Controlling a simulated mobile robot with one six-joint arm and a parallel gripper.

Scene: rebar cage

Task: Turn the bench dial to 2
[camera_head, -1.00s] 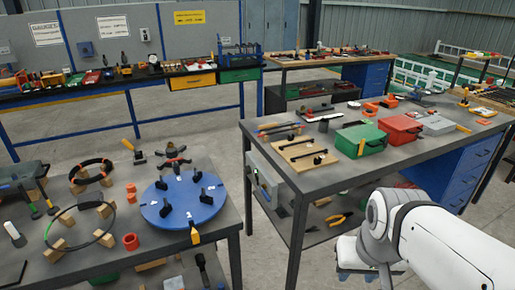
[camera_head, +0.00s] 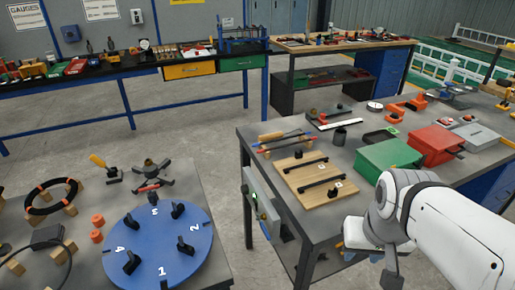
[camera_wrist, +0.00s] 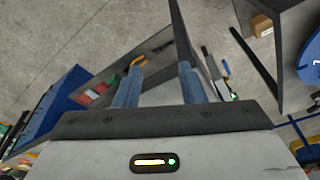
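A blue round dial (camera_head: 157,245) lies on the near-left bench (camera_head: 205,215). It carries upright black knobs and white numbers: 1 at the front, 2 at the right, 4 at the left, and an inverted one at the back. Part of a blue disc (camera_wrist: 311,62) shows at the right edge of the wrist view. My gripper (camera_wrist: 160,73) has two blue fingers apart with nothing between them. In the head view my arm is at the lower right, well away from the dial; the fingers are not clear there.
A grey box (camera_head: 263,207) with a small green light is on the right bench's side. That bench (camera_head: 260,142) holds a wooden board (camera_head: 314,180), a green case (camera_head: 388,160) and a red case (camera_head: 436,144). An open floor gap separates the two benches.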

